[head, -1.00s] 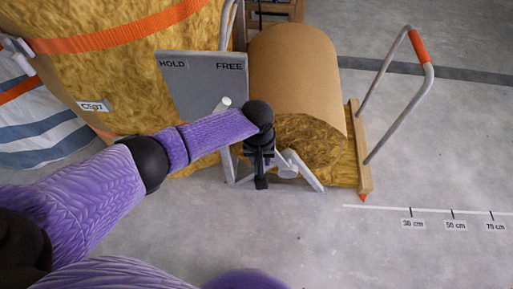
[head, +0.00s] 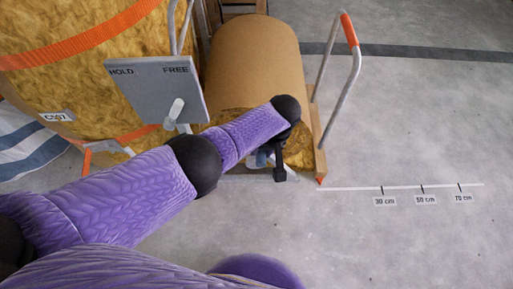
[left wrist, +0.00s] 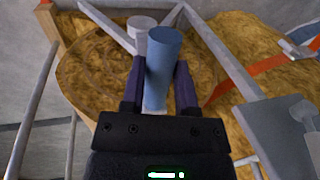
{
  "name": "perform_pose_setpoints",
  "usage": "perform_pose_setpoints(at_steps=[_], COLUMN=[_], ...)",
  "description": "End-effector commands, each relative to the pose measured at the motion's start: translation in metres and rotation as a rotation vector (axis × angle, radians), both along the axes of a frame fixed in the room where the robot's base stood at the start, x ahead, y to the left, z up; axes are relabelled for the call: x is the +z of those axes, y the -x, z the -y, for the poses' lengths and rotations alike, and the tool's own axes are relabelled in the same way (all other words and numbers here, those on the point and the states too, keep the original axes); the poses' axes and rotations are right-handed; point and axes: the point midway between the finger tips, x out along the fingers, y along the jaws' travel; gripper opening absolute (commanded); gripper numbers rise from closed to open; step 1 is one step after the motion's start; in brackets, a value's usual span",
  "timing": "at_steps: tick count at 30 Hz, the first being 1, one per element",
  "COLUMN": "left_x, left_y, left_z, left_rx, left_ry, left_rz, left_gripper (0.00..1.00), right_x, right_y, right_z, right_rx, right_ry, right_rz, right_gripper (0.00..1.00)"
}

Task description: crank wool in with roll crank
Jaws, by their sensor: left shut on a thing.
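The wool roll (head: 255,65), wrapped in brown paper with a yellow-brown wool end, lies on a wooden frame; its end also shows in the left wrist view (left wrist: 90,75). My left gripper (head: 280,168) is in front of that end. In the left wrist view its fingers (left wrist: 160,82) are shut on the blue-grey crank handle (left wrist: 163,50). A grey crank arm (left wrist: 105,22) and a pale round hub (left wrist: 142,22) show behind the handle. In the head view my arm and gripper hide most of the crank. My right gripper is not in view.
A grey HOLD/FREE panel (head: 150,85) with a pale peg (head: 176,108) stands left of the roll, above my left forearm. A large strapped wool bale (head: 75,70) is behind it. An orange-gripped push handle (head: 349,30) is at right. A floor scale (head: 400,188) lies on clear concrete.

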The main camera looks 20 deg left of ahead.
Motion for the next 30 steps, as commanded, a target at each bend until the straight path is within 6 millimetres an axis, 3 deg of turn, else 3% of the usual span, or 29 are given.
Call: perform_pose_setpoints(at_steps=[19, 20, 24, 30], left_x=[-0.001, -0.0009, -0.001, -0.001], left_y=[-0.0017, -0.0018, -0.0017, -0.0015], left_z=[0.0059, 0.0058, 0.0056, 0.0052], left_rx=[0.0, 0.0, 0.0, 0.0], left_ry=[0.005, 0.005, 0.004, 0.002], left_rz=[0.001, 0.002, 0.001, 0.001], left_gripper=[0.0, 0.42, 0.71, 0.72], right_x=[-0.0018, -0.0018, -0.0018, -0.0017], right_y=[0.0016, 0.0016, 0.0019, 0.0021], right_z=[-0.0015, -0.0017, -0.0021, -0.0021], right_rx=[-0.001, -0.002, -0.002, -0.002], right_ry=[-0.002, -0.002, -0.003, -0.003], right_rz=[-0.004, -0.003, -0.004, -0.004], right_gripper=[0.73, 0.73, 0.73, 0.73])
